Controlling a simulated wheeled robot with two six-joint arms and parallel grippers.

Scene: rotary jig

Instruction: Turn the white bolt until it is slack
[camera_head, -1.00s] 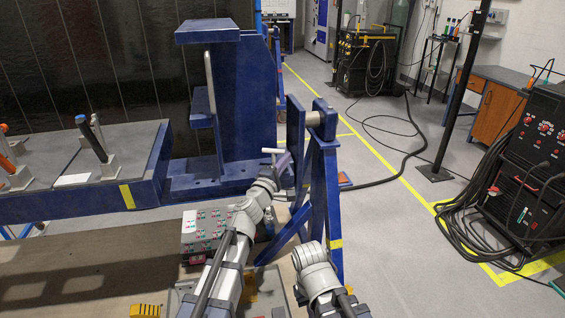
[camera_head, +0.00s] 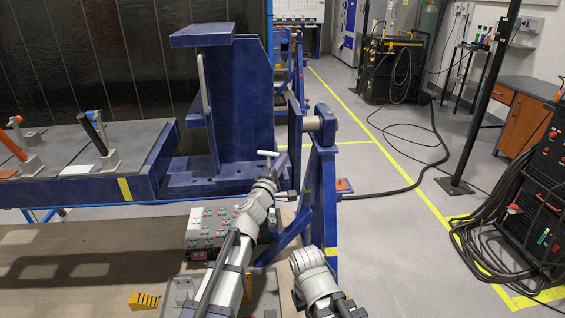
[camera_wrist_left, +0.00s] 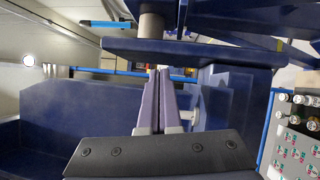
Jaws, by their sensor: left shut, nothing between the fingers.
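The white bolt (camera_head: 268,153) shows in the head view as a small pale T-shaped handle beside the blue stand of the jig. My left gripper (camera_head: 281,163) is just to the right of it, its purple-grey fingers pointing up toward the jig. In the left wrist view the fingers (camera_wrist_left: 158,85) are shut together with nothing between them. A small pale piece (camera_wrist_left: 188,115) shows beside the fingers there; the fingers hide part of it. I cannot tell whether they touch the bolt. My right arm shows at the bottom, but its gripper is out of view.
The blue stand (camera_head: 322,195) with its pivot rises right of my left gripper. The tall blue bracket (camera_head: 240,110) stands behind on the jig frame. A control box (camera_head: 208,228) with buttons sits left of my left arm. Open floor and cables lie to the right.

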